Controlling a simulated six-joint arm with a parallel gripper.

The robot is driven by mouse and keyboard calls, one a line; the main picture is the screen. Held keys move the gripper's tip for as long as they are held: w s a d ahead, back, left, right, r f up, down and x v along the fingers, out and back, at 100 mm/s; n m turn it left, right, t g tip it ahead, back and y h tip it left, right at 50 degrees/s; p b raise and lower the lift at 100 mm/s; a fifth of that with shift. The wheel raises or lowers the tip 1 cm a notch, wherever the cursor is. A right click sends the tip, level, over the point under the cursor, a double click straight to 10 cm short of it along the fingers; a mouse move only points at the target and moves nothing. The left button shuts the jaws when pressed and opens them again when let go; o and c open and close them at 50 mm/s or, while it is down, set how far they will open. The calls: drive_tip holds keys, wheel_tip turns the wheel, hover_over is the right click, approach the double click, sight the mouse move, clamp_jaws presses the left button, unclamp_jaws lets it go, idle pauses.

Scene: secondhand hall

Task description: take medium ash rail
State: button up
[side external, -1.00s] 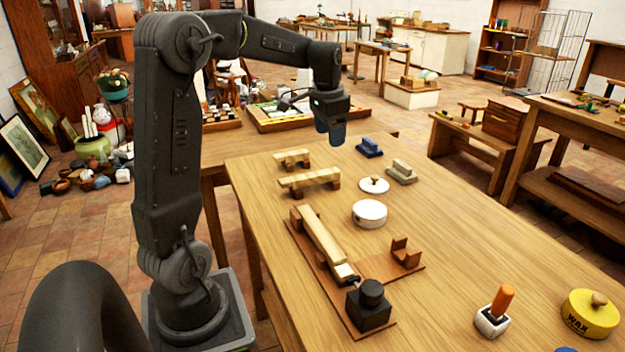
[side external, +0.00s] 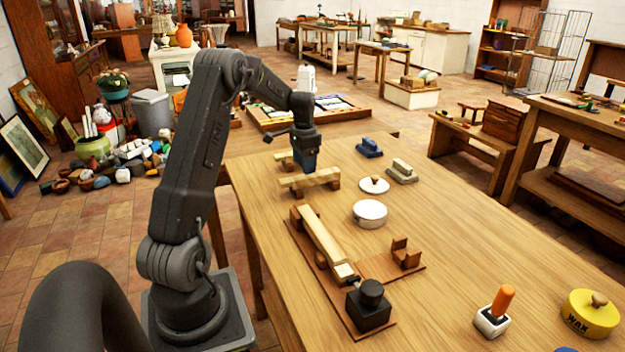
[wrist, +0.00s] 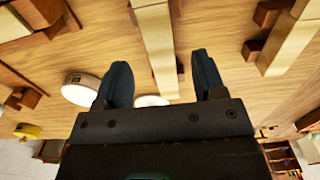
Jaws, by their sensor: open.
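The medium ash rail (side external: 322,178) is a pale bar lying across small brown blocks on the table. In the wrist view the rail (wrist: 157,45) runs lengthwise between my two dark fingers. My gripper (side external: 305,168) is open and pointing down over the rail's middle in the side view; it also shows in the wrist view (wrist: 160,70). One finger is on each side of the rail, with a gap to it on both sides. I cannot tell how far the fingertips are above it.
A shorter pale rail (side external: 284,156) on brown blocks lies just behind, partly hidden by my gripper. In front, a longer pale rail (side external: 322,240) lies on a brown jig (side external: 385,266) with a black block (side external: 370,312). A white round tin (side external: 369,214) and white lid (side external: 374,186) stand to the right.

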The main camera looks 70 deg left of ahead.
sight(307, 176)
drive_tip(key=shift+w+f, duration=0.15)
drive_tip(key=shift+f, duration=1.25)
drive_tip(key=shift+w+f, duration=0.15)
drive_tip(key=shift+f, duration=1.2)
drive_tip(key=shift+c, duration=0.2)
clamp_jaws()
